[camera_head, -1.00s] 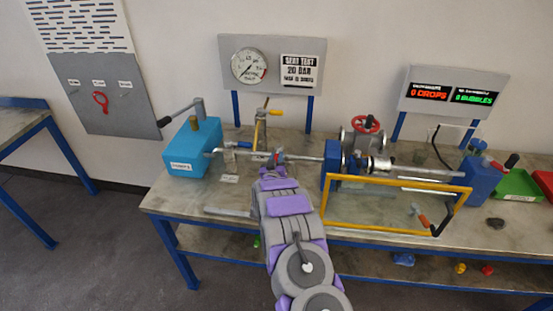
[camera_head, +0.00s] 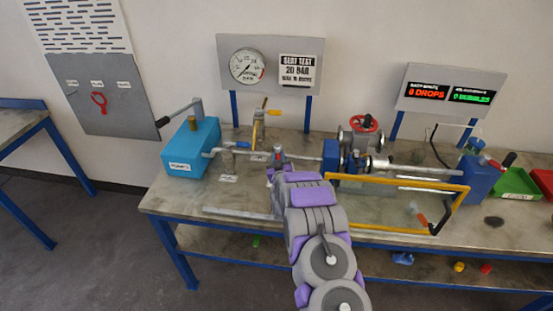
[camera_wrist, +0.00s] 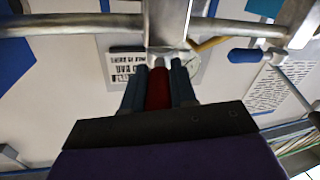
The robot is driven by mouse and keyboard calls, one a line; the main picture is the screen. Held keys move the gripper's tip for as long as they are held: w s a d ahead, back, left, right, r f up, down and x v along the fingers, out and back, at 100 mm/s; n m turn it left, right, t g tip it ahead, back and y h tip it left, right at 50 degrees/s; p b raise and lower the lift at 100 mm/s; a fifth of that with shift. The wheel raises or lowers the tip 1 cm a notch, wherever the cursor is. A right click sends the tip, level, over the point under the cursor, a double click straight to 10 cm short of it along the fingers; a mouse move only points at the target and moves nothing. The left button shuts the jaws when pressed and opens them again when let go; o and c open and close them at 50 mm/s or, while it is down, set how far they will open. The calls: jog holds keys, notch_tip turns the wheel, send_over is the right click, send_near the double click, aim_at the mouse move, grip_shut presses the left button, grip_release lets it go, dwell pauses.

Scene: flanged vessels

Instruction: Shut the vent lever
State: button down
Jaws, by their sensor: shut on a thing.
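My gripper (camera_wrist: 158,85) is shut on a red lever handle (camera_wrist: 157,90), with one dark blue finger on each side of it. The handle meets a metal valve body (camera_wrist: 167,25) on the horizontal pipe (camera_wrist: 75,27). In the head view my gripper (camera_head: 278,165) is at this pipe, between the blue pump box and the blue clamp; my arm hides most of the handle. A second valve with a yellow-orange lever (camera_head: 272,112) stands behind the pipe. The small labels are unreadable, so I cannot tell which lever is marked as vent.
The blue pump box (camera_head: 192,148) with its crank stands left. A yellow guard frame (camera_head: 395,182), a red handwheel (camera_head: 364,122) and a blue end block (camera_head: 478,176) are right. A pressure gauge (camera_head: 247,66) hangs behind. The bench front left (camera_head: 175,195) is mostly clear.

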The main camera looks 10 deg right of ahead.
jog(key=shift+d+r+n+y, duration=0.1)
jog(key=shift+d+n+y, duration=0.2)
jog(key=shift+n+y, duration=0.35)
jog(key=shift+d+r+n+y, duration=0.1)
jog(key=shift+d+n+y, duration=0.2)
jog(key=shift+y, duration=0.55)
jog(key=shift+a, duration=0.1)
jog(key=c, duration=0.9)
grip_release()
jog(key=shift+f, duration=0.15)
jog(key=s+d, duration=0.1)
jog(key=s, duration=1.6)
jog(key=shift+d, duration=0.25)
jog(key=shift+s+f, duration=0.1)
